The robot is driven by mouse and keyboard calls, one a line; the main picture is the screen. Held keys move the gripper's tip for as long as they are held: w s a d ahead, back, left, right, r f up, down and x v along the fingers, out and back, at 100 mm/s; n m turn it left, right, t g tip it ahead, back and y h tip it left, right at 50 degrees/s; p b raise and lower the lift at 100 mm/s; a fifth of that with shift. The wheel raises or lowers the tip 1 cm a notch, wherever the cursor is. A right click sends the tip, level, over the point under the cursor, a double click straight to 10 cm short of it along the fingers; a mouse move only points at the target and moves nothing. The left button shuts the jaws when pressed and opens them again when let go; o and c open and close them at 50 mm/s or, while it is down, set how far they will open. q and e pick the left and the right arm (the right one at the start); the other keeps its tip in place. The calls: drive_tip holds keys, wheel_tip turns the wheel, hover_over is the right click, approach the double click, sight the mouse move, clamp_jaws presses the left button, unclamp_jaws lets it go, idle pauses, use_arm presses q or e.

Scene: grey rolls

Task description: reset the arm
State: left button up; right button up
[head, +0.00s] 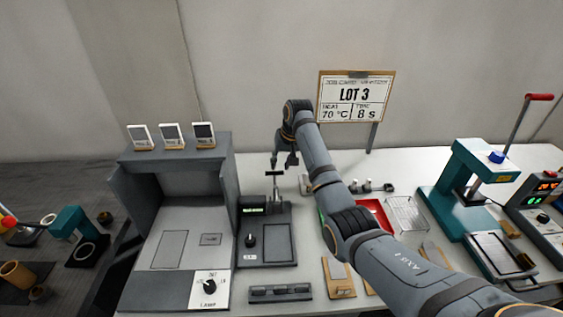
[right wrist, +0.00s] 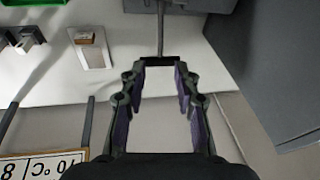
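My right arm (head: 330,190) reaches in from the lower right across the table. Its gripper (head: 284,161) is high near the back wall, just above a black T-shaped handle (head: 275,173) on a dark device with a green display (head: 252,210). The right wrist view shows the two fingers (right wrist: 161,78) open and apart, with the T-shaped bar (right wrist: 160,60) near the gap at their tips. Whether the bar touches a finger, I cannot tell. No object is held. My left gripper is not in view.
A grey booth (head: 180,145) with three small cards stands left. A LOT 3 sign (head: 356,95) stands behind the arm. On the right are a teal press (head: 468,175) with a raised red-handled lever (head: 540,97), a wire tray (head: 408,216) and a red tray (head: 375,208) partly behind my arm.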

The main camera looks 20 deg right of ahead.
drive_tip(key=shift+r, duration=0.25)
